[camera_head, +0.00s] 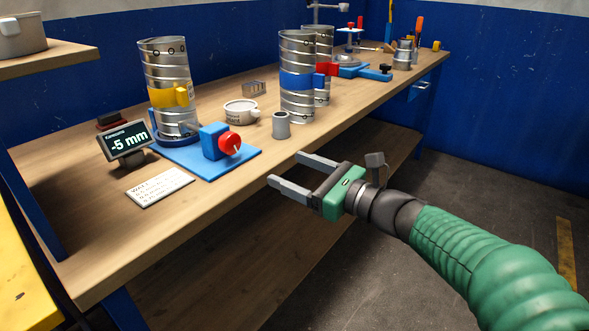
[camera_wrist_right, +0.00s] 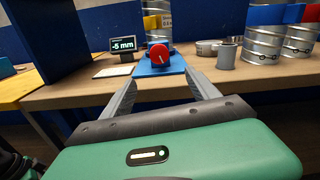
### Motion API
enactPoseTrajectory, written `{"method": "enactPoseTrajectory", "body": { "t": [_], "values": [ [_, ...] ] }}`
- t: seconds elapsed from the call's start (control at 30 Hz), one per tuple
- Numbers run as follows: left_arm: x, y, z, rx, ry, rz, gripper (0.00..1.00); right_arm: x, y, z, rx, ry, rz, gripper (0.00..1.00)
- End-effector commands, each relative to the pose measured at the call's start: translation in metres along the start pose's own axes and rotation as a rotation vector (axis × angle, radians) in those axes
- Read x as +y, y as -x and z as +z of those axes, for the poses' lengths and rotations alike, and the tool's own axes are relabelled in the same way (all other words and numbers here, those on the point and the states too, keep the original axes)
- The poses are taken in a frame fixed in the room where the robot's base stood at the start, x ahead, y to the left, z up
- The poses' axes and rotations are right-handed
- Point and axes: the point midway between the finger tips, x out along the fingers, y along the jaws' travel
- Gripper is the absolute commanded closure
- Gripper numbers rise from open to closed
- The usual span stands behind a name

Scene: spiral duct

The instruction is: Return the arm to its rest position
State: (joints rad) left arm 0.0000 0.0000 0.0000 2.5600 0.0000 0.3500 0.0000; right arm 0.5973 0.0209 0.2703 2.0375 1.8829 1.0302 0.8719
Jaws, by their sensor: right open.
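My right gripper (camera_head: 286,175) reaches in from the lower right in the head view, with its green arm behind it. Its two grey fingers are spread apart with nothing between them. It hangs off the front edge of the workbench (camera_head: 232,190). The fingers also show in the right wrist view (camera_wrist_right: 160,97), pointing toward the blue fixture (camera_head: 200,158) with its red knob (camera_head: 229,143). That fixture lies beyond the fingertips, apart from them. My left gripper is in neither view.
A spiral duct with a yellow clamp (camera_head: 168,95) stands on the fixture. A display (camera_head: 127,141) reads -5 mm. A duct with a blue band (camera_head: 297,80), a grey cup (camera_head: 281,125) and a round white dish (camera_head: 240,112) stand on the bench. Open floor (camera_head: 500,190) lies to the right.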

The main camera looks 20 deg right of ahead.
Motion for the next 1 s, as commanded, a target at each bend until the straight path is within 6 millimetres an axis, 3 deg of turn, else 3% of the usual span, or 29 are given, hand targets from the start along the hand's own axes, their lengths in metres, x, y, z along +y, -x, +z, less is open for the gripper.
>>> {"method": "enactPoseTrajectory", "body": {
  "t": [0.13, 0.23, 0.37, 0.5, 0.63, 0.8, 0.93, 1.0],
  "values": [
    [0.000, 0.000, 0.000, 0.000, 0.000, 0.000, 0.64, 0.004, -0.001, -0.006, 0.018, 0.013, 0.010, 0.30],
    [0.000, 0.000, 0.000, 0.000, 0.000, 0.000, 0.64, 0.025, -0.002, -0.040, 0.125, 0.095, 0.067, 0.30],
    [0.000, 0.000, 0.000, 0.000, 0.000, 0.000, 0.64, 0.077, 0.014, -0.130, 0.388, 0.361, 0.262, 0.30],
    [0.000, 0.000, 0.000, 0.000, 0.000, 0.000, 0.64, 0.127, 0.070, -0.231, 0.652, 0.795, 0.608, 0.30],
    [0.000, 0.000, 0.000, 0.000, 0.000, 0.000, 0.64, 0.145, 0.129, -0.292, 0.758, 1.219, 0.968, 0.30],
    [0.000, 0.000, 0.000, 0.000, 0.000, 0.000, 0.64, 0.147, 0.177, -0.331, 0.708, 1.680, 1.371, 0.30],
    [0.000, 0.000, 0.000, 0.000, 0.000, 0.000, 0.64, 0.147, 0.197, -0.346, 0.563, 1.998, 1.644, 0.30],
    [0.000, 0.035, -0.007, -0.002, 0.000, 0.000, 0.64, 0.141, 0.197, -0.310, 0.553, 2.023, 1.658, 0.30]
  ]
}}
